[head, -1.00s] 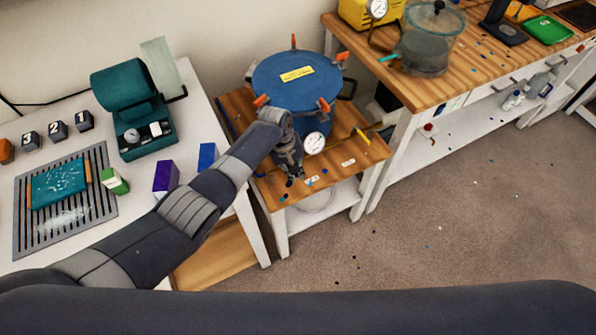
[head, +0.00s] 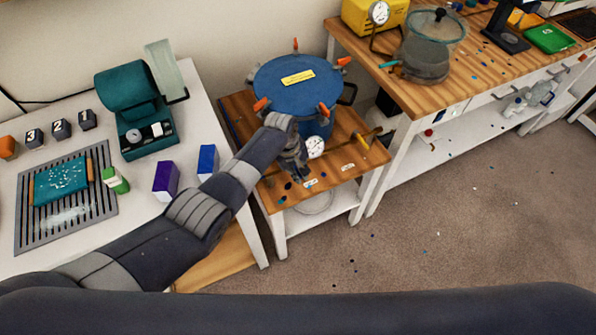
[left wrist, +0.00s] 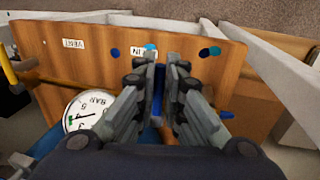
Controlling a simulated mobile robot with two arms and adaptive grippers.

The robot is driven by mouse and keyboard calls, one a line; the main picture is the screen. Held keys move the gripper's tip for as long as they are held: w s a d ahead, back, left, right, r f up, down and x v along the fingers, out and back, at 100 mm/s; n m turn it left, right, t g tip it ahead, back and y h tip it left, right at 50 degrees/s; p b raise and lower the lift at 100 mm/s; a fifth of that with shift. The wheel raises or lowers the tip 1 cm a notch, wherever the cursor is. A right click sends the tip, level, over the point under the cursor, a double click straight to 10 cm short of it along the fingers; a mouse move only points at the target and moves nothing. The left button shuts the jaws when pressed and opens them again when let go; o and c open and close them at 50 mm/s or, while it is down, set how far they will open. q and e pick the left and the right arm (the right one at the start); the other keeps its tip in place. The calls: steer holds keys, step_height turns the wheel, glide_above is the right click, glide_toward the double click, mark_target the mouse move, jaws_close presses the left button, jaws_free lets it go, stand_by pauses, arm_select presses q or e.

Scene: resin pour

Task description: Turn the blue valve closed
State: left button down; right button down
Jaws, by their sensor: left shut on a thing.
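My left gripper (head: 299,174) reaches down at the front of the blue-lidded pot (head: 297,84), beside its white dial gauge (head: 316,147). In the left wrist view, my left gripper (left wrist: 168,70) has its two fingers close together on a narrow blue piece, the blue valve's handle (left wrist: 158,82). The fingers hide most of the handle and the valve body, so its angle is hard to tell. An "IN" label (left wrist: 137,50) lies just beyond the fingers. My right gripper is in no view.
A yellow handle (head: 361,143) sticks out right of the gauge, near the "VENT" label (left wrist: 74,44). The pot stands on a low wooden stand (head: 345,170) between a white table (head: 205,115) and a wooden bench (head: 430,95). Open carpet lies in front.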

arm_select(q)
steer(key=c, duration=1.8)
jaws_free()
steer(key=shift+f, duration=0.1)
steer(key=shift+o, duration=0.7)
step_height(320, 180, up, 12)
steer(key=a, duration=0.2)
steer(key=shift+s+f, duration=0.15)
steer(key=shift+s, duration=0.3)
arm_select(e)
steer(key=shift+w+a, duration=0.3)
